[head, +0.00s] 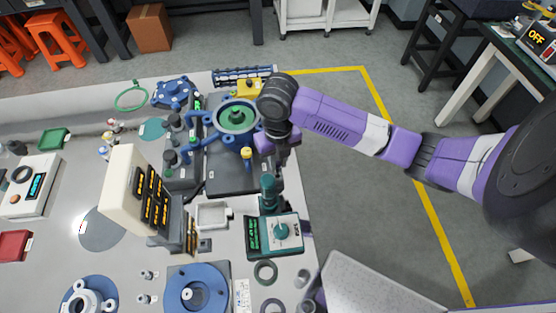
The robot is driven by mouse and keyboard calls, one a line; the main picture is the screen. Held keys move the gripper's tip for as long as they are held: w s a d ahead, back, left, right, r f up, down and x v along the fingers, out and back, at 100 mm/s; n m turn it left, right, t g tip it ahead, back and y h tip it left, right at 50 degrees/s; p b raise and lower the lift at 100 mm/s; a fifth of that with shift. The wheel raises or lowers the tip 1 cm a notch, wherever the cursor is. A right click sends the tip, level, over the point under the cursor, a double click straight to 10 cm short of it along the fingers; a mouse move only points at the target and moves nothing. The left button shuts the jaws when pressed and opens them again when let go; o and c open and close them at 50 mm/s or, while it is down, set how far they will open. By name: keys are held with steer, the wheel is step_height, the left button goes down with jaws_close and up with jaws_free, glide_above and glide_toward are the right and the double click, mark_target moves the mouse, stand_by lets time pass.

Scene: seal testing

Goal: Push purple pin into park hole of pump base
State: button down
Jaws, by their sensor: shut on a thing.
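The blue pump base (229,138) stands at the back right of the bench on a dark plate. It has a green round centre and several blue lugs. My gripper (283,160) points down at the right side of the pump base, seen small and dark from the head. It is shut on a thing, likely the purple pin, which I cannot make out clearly. A purple patch beside the wrist could be the pin or part of my arm. The park hole cannot be told apart, and contact between pin and base is not visible.
A teal-and-white dial unit (281,232) stands in front of my gripper. A cream display box (138,190) rises to the left. A yellow block (249,88) and a blue rack (242,74) sit behind the base. An empty white tray (213,216) lies nearer.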

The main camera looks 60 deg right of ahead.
mark_target(278, 171)
steer(key=shift+f, duration=0.25)
steer(key=shift+f+b, duration=0.95)
steer(key=shift+b, duration=0.15)
steer(key=shift+f+b, duration=0.7)
steer(key=shift+f+b, duration=1)
steer(key=shift+b, duration=0.15)
stand_by(1.5)
steer(key=c, duration=1.2)
jaws_free()
steer(key=shift+c, duration=0.2)
